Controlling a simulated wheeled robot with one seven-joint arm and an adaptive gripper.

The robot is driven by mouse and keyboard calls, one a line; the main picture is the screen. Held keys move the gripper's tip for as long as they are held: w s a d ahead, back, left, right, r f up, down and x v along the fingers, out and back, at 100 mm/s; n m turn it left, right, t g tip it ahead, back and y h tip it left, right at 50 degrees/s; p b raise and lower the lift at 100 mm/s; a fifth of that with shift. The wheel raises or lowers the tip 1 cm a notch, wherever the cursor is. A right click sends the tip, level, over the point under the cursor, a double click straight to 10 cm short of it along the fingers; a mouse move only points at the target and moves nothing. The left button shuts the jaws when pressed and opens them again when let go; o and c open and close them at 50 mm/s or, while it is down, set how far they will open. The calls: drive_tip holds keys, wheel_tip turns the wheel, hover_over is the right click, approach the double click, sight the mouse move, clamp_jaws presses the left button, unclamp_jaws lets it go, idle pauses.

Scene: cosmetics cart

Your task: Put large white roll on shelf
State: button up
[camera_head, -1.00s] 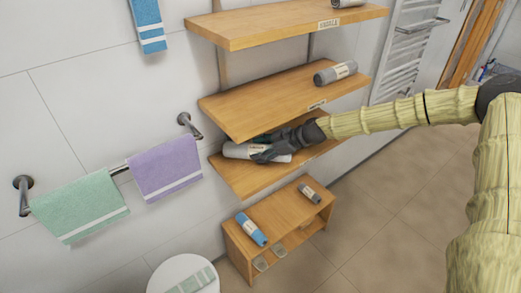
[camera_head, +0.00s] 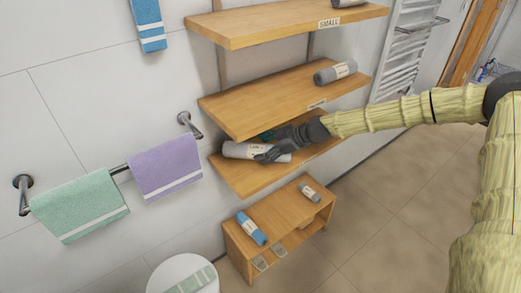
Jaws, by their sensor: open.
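The large white roll (camera_head: 240,150) lies on the lowest wall shelf (camera_head: 250,181), near its left end, with a paper label around it. Its right part is hidden by my gripper (camera_head: 268,148). My gripper is open, with its dark fingers right at the roll; I cannot tell whether they touch it. My arm reaches in from the right, just below the middle shelf (camera_head: 245,120).
A grey roll (camera_head: 335,73) lies on the middle shelf. The top shelf (camera_head: 270,27) carries a "SMALL" label. A wooden bench (camera_head: 275,212) below holds a blue roll (camera_head: 251,229) and a small grey roll (camera_head: 309,192). Towels (camera_head: 165,167) hang at the left.

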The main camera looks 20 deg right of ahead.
drive_tip(key=shift+b+v, duration=0.45)
drive_tip(key=shift+v, duration=4.85)
